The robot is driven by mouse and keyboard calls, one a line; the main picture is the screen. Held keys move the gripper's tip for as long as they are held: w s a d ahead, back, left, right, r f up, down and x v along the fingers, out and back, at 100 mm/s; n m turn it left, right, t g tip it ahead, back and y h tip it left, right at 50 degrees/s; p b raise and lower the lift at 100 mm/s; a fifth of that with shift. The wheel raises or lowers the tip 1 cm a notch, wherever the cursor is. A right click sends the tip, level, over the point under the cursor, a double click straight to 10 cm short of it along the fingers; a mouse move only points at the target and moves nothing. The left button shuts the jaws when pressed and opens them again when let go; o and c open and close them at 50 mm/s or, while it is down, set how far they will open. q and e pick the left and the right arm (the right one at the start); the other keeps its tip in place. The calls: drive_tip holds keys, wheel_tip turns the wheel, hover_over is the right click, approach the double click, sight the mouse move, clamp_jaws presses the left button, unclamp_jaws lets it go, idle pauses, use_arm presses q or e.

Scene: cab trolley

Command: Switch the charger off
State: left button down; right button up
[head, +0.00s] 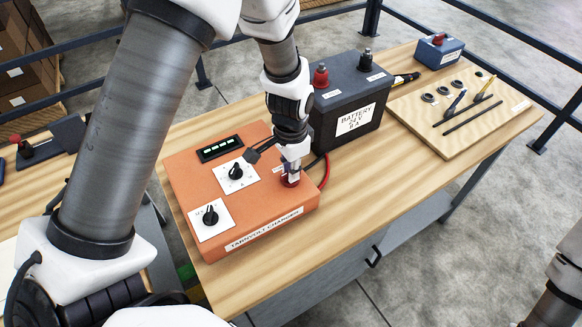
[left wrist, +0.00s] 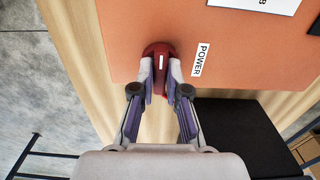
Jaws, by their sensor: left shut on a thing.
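The orange charger (head: 255,215) lies on the wooden bench top, with a "TARNVOLT CHARGER" label on its front. Its red power knob (head: 291,182) is at the right side of its top, mostly hidden by my gripper. In the left wrist view the red knob (left wrist: 158,49) carries a white mark that runs up and down the picture, beside a "POWER" label (left wrist: 201,60). My left gripper (head: 291,170) is shut on this knob, one finger on each side; the fingertips (left wrist: 160,72) also show in the left wrist view. My right gripper is out of view.
Two black dials (head: 236,173) (head: 211,217) and a lit display (head: 220,148) are on the charger. A dark battery (head: 350,105) stands close behind it, with cables between. A wooden board (head: 460,110) with small tools lies farther right. The bench front right of the charger is clear.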

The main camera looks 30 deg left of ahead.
use_arm(q)
drive_tip(key=shift+s+f, duration=0.15)
drive_tip(key=shift+s, duration=0.05)
drive_tip(key=c, duration=1.2)
unclamp_jaws()
drive_tip(key=shift+w, duration=0.15)
drive_tip(key=shift+r, duration=0.45)
wheel_tip(320, 180, up, 11)
drive_tip(key=shift+r, duration=0.1)
